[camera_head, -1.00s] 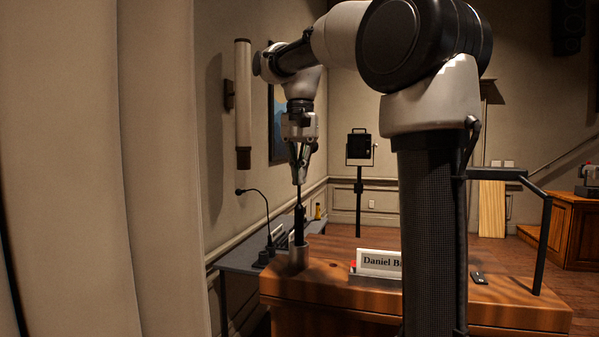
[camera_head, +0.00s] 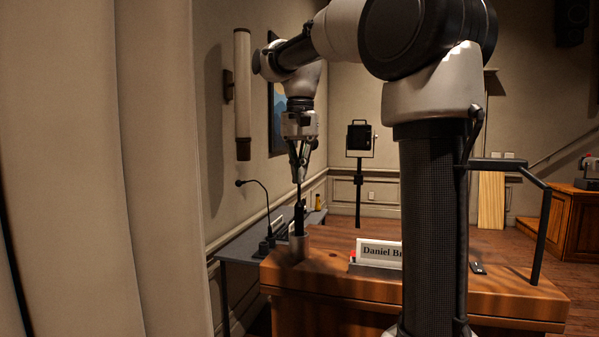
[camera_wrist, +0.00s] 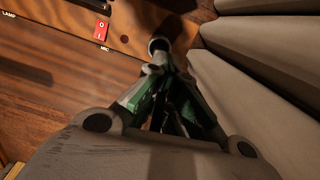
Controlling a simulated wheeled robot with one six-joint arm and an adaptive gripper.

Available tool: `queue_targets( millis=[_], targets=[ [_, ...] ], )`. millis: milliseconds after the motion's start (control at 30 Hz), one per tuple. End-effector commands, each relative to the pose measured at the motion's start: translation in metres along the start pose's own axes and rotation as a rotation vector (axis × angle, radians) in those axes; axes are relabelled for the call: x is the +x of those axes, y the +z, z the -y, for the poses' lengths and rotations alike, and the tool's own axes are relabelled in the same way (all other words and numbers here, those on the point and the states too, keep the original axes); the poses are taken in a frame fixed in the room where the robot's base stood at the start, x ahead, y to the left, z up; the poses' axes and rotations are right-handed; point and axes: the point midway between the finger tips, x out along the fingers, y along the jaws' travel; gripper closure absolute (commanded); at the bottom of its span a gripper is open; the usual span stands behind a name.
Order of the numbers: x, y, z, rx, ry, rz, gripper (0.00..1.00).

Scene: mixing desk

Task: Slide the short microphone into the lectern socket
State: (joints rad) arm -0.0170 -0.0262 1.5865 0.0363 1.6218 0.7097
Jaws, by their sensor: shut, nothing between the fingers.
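The wooden lectern top (camera_head: 340,244) holds a nameplate (camera_head: 381,253) to the right of the socket and a small dark object (camera_head: 478,268) farther right. A red switch (camera_wrist: 101,31) is beside the socket. A grey side table (camera_head: 238,251) with a gooseneck microphone (camera_head: 264,200) stands behind left.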

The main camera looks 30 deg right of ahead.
Motion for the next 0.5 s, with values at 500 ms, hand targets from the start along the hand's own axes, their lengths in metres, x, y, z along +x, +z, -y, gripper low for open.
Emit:
queue_targets(
  millis=[500],
  targets=[
    [0.013,-0.001,0.000,0.000,0.000,0.000,1.00]
  ],
)
